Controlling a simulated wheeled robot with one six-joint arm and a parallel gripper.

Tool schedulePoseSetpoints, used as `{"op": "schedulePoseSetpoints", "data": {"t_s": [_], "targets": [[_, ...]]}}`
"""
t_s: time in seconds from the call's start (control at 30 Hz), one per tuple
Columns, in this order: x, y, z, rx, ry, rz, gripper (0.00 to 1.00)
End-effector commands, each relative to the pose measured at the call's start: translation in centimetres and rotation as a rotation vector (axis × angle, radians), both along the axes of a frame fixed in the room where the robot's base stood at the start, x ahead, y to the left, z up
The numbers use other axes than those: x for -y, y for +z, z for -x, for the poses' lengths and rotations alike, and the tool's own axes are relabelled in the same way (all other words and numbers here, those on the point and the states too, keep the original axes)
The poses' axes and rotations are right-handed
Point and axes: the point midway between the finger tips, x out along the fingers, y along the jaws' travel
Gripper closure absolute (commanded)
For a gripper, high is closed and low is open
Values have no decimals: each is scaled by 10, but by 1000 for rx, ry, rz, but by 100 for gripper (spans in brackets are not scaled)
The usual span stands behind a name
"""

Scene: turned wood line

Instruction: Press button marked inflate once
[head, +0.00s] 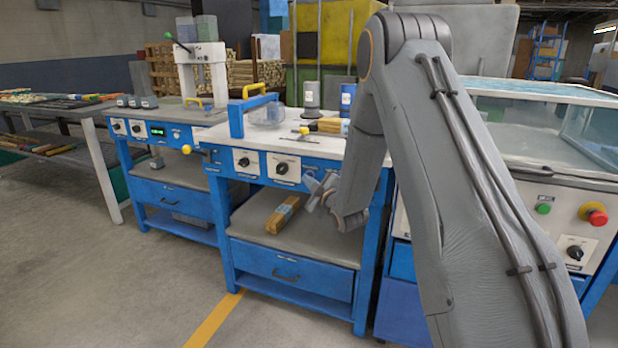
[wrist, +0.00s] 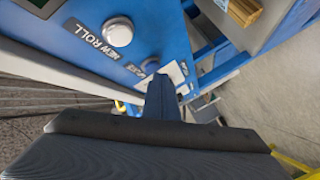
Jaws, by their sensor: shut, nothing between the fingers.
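In the wrist view, a silver round button (wrist: 118,32) with the label NEW ROLL sits on a blue panel (wrist: 160,28). A second, smaller-looking button (wrist: 150,64) lies further along the panel, beside a label (wrist: 135,69) too small and partly covered to read surely. My gripper (wrist: 163,82) is shut and empty, its fingertips close to this second button in the picture; I cannot tell whether they touch. In the head view, my gripper (head: 314,190) is at the front of the middle blue bench (head: 225,160). No label reading inflate is legible there.
The bench front carries two black knobs (head: 282,168) on white plates. A wooden bundle (head: 283,214) lies on the grey shelf below. At right, a glass-topped machine has a green button (head: 543,209) and a red button (head: 597,217). Floor at left front is clear.

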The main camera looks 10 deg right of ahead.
Motion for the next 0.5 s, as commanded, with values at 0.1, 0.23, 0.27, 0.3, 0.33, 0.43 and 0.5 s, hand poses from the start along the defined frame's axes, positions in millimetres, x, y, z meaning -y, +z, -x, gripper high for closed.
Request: {"op": "schedulePoseSetpoints", "data": {"t_s": [0.1,0.23,0.27,0.3,0.33,0.43,0.5], "targets": [[0,0,-1,0,0,0,100],[1,0,-2,0,0,0,100],[1,0,-2,0,0,0,100],[2,0,-2,0,0,0,100],[2,0,-3,0,0,0,100],[3,0,-3,0,0,0,100],[3,0,-4,0,0,0,100]]}}
